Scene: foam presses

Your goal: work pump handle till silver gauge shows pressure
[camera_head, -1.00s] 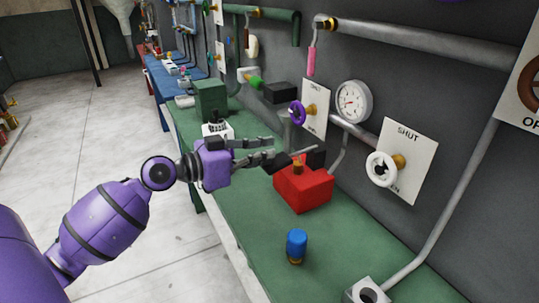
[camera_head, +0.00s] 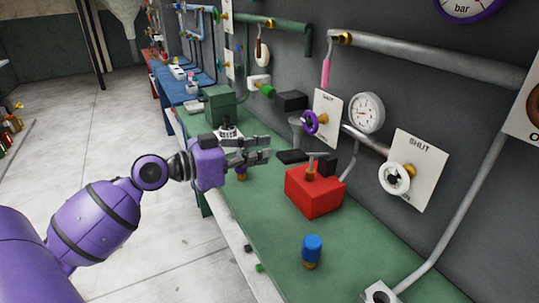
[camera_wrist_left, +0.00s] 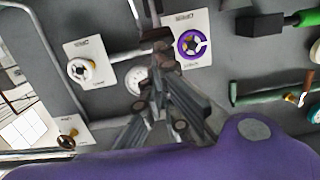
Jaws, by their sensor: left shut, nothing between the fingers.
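The red pump (camera_head: 314,192) stands on the green bench, with a brass fitting on top and a thin grey lever with a black grip (camera_head: 292,157). My left gripper (camera_head: 268,150) is shut and empty, just left of the grip and apparently clear of it. Its fingers (camera_wrist_left: 165,105) also show in the left wrist view. The silver gauge (camera_head: 366,113) is on the wall behind the pump; its dial is too small to read surely. It is partly hidden by the fingers in the left wrist view (camera_wrist_left: 132,80). My right gripper is not in view.
Behind the pump are a purple handwheel (camera_head: 310,122) and a white handwheel (camera_head: 394,179) on plates. A blue-capped cylinder (camera_head: 312,250) stands in front. A green box (camera_head: 220,104) stands farther back. Bench room is clear around the blue cap.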

